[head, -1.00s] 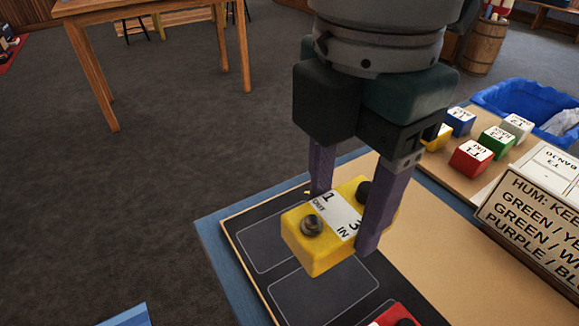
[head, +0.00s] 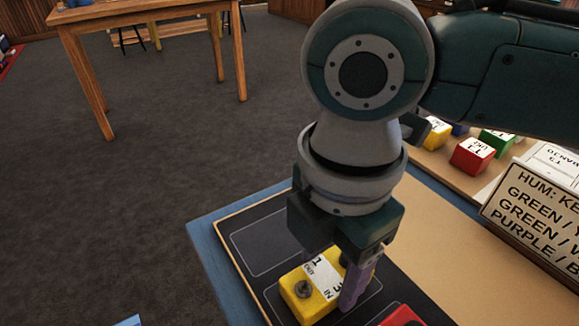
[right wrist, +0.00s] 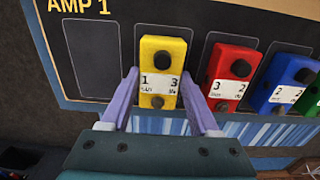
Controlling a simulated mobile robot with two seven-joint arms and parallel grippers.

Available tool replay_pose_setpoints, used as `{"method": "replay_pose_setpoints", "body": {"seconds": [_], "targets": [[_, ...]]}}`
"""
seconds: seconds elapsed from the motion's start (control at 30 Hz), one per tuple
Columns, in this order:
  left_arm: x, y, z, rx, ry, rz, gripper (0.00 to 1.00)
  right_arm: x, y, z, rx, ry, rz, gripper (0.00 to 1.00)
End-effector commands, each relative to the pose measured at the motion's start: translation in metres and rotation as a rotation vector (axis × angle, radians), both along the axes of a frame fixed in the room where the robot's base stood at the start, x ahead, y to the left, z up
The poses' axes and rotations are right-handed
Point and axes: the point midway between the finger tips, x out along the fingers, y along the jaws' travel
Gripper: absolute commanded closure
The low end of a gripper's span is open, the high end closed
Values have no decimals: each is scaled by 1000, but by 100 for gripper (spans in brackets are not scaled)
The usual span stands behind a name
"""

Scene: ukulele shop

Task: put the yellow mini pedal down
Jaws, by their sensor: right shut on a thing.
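The yellow mini pedal (head: 301,302) is held upright between the purple fingers of my right gripper (head: 337,283), one on each side of it. It is low over the dark pedal board (head: 240,222), at the second outlined slot from the board's end. In the right wrist view the yellow pedal (right wrist: 162,50) sits inside the slot outline, between an empty slot (right wrist: 92,58) and the red pedal (right wrist: 228,70). I cannot tell whether its underside touches the board. My right gripper's fingers (right wrist: 164,102) are shut on it. My left gripper is not in view.
A blue pedal (right wrist: 280,92) and a green pedal (right wrist: 312,102) stand beyond the red one. Lettered blocks, such as a red block (head: 472,155), and a text sign (head: 535,215) stand at the right. A wooden table (head: 135,22) stands far back on open floor.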

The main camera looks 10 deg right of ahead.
Motion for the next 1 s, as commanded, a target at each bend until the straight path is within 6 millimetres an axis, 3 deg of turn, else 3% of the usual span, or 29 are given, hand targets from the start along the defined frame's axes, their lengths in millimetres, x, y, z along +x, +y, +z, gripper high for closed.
{"method": "replay_pose_setpoints", "body": {"seconds": [0.07,0.1,0.33,0.67,1.0], "targets": [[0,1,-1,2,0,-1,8,0,0,-3,1,0,0,100],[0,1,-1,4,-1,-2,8,0,0,-3,1,0,0,35],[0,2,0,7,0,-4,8,0,0,-2,0,0,0,9],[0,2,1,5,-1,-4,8,0,0,3,0,0,0,8],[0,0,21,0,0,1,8,1,1,73,3,-3,0,8]]}}
